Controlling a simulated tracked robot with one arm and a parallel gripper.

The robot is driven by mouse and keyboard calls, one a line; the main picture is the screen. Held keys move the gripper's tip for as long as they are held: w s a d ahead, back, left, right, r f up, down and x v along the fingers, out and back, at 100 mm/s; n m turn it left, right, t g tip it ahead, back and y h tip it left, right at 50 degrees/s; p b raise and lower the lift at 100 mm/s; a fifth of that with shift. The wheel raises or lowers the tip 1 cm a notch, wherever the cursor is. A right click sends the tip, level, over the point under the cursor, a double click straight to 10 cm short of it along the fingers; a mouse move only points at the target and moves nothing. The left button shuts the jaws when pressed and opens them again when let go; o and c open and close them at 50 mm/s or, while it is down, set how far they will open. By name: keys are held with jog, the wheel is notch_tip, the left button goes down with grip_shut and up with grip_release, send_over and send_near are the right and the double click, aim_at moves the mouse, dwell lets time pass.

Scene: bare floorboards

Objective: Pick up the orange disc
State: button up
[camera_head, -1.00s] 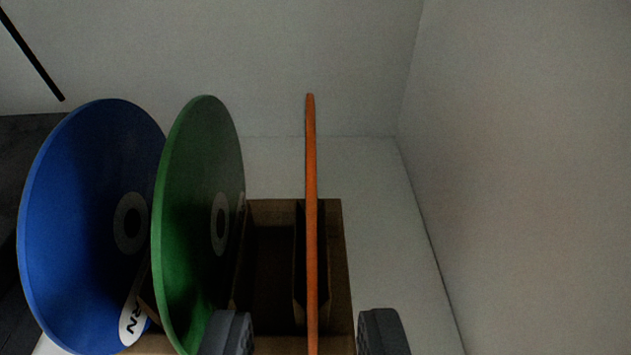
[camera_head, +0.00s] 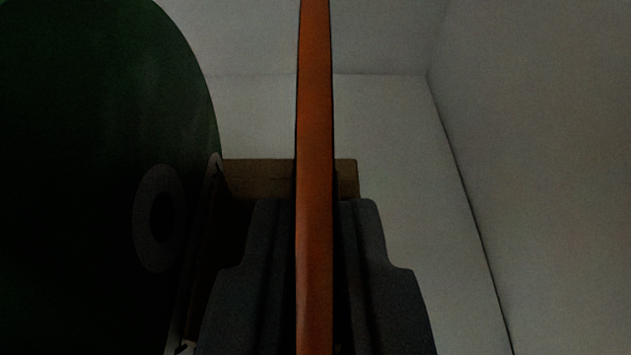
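The orange disc (camera_head: 315,120) stands upright and edge-on to the camera in the middle of the view, running from the top edge to the bottom. My gripper (camera_head: 315,230) has one dark finger on each side of the disc. Both fingers are closed in against its faces, so the gripper is shut on it. The lower part of the disc lies between the fingers. The disc still stands in front of the wooden rack (camera_head: 260,178), and its base in the rack is hidden.
A green disc (camera_head: 90,110) stands upright close on the left, dark in shadow, with a pale ring at its centre. A pale wall (camera_head: 560,150) rises on the right. Some clear pale surface (camera_head: 410,210) lies between the rack and that wall.

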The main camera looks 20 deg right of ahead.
aim_at(307, 342)
grip_shut()
jog(key=shift+r+p, duration=0.3)
jog(key=shift+r, duration=0.25)
jog(key=r, duration=0.1)
jog(key=r+p, duration=0.1)
jog(key=r, duration=0.1)
jog(key=shift+s+a, duration=0.15)
jog(key=shift+s, duration=0.1)
jog(key=s+a+p, duration=0.1)
jog(key=s+a, duration=0.2)
jog(key=s, duration=0.5)
jog(key=s+a+p, duration=0.2)
jog(key=s+a, duration=0.1)
jog(key=s, duration=0.5)
jog(key=shift+s+f, duration=0.25)
